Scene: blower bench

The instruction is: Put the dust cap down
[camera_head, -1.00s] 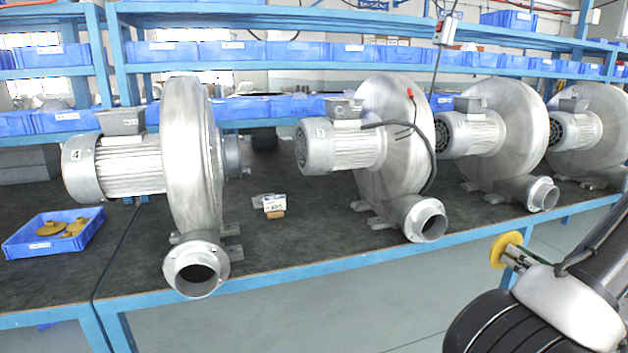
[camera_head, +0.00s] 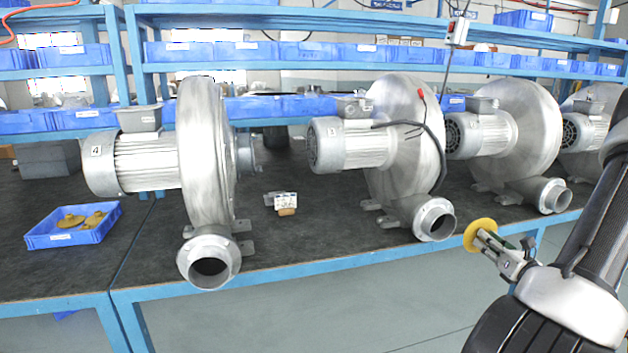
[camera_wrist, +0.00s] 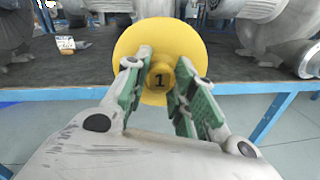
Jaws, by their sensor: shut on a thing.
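The dust cap (camera_head: 480,235) is a yellow disc with a knob marked 1. My gripper (camera_head: 499,250) is shut on it and holds it in the air in front of the bench's front edge, at the right of the head view. In the wrist view, the dust cap (camera_wrist: 160,45) faces me. The green-padded fingers of my gripper (camera_wrist: 160,88) stand on either side of its knob.
A blue tray (camera_head: 72,238) with yellow caps stands on the dark bench (camera_head: 330,240) at the left. Several grey blowers line the bench, including one marked 4 (camera_head: 205,155) and one marked 3 (camera_head: 400,140). Small items (camera_head: 285,203) lie between these two. Bare bench surrounds them.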

